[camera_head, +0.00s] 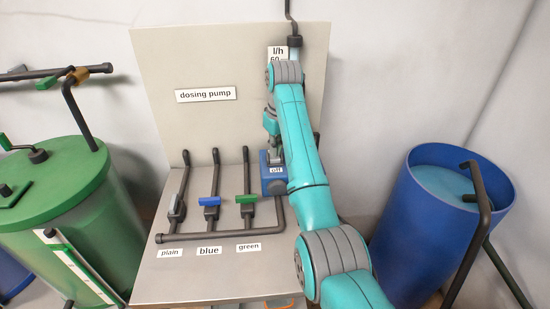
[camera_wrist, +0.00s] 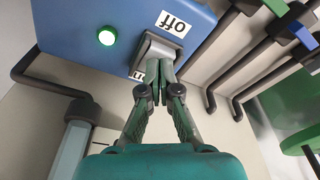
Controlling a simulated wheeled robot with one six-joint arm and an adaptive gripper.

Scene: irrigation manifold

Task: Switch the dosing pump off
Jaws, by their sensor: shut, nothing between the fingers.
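The dosing pump is a blue box (camera_head: 273,183) on the grey stand, partly behind my arm; a "dosing pump" sign (camera_head: 206,95) is on the panel behind it. The wrist view shows the blue box (camera_wrist: 70,25) close up, with a lit green lamp (camera_wrist: 107,37), a grey rocker switch (camera_wrist: 150,44) and an "off" label (camera_wrist: 173,23). A second label (camera_wrist: 137,75) at the switch's other end is mostly hidden. My gripper (camera_wrist: 158,64) is shut and empty, its fingertips at the switch; I cannot tell if they touch it. It also shows in the head view (camera_head: 271,140).
A green tank (camera_head: 60,210) is at left, a blue barrel (camera_head: 420,240) at right.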

